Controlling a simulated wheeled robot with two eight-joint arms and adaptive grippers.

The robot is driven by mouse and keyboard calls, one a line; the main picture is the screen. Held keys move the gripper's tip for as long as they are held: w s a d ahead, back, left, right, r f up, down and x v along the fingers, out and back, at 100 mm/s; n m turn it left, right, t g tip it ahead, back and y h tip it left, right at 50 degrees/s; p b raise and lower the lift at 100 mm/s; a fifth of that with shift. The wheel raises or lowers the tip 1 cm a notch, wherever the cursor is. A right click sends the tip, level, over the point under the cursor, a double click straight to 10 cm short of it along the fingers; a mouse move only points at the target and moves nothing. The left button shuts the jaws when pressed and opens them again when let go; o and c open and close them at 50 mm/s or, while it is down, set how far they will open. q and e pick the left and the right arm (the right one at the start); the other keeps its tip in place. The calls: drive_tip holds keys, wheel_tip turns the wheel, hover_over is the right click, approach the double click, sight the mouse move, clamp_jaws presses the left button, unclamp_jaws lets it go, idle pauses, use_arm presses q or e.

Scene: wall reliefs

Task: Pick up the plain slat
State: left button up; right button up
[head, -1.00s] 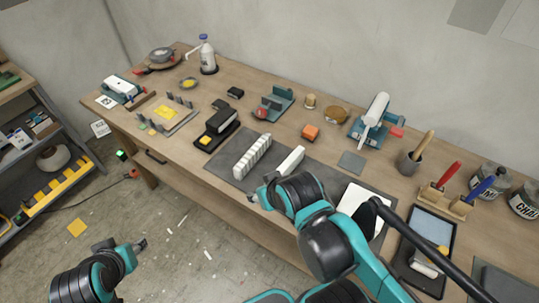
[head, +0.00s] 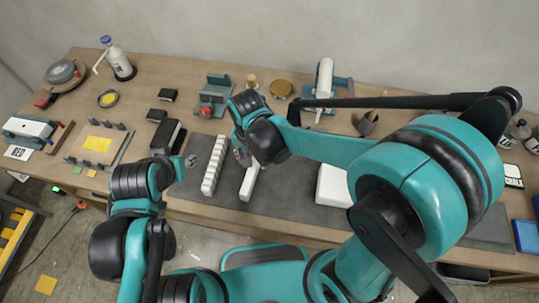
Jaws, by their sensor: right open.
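The plain slat (head: 248,184) is a smooth white bar lying on the dark grey mat (head: 290,205). A white notched slat (head: 213,168) lies to its left on the same mat. My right gripper (head: 242,156) is open, pointing down by the far end of the plain slat, and partly covered by its own wrist. I cannot tell whether it touches the slat. My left gripper (head: 190,161) is left of the notched slat, near the mat's left edge; its jaws are too small to read.
A white block (head: 333,186) lies on the mat to the right, partly behind my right arm. The mat's front strip is clear.

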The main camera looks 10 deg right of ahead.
sight(253, 168)
drive_tip(key=shift+w+f, duration=0.1)
drive_tip(key=shift+f, duration=0.25)
drive_tip(key=f+b, duration=0.1)
drive_tip(key=f, duration=0.1)
drive_tip(key=f+b, duration=0.1)
drive_tip(key=f, duration=0.3)
drive_tip(key=shift+w+a+f+b, duration=0.1)
drive_tip(key=shift+w+f+b, duration=0.25)
drive_tip(key=shift+b, duration=0.05)
drive_tip(key=shift+f, duration=0.35)
clamp_jaws()
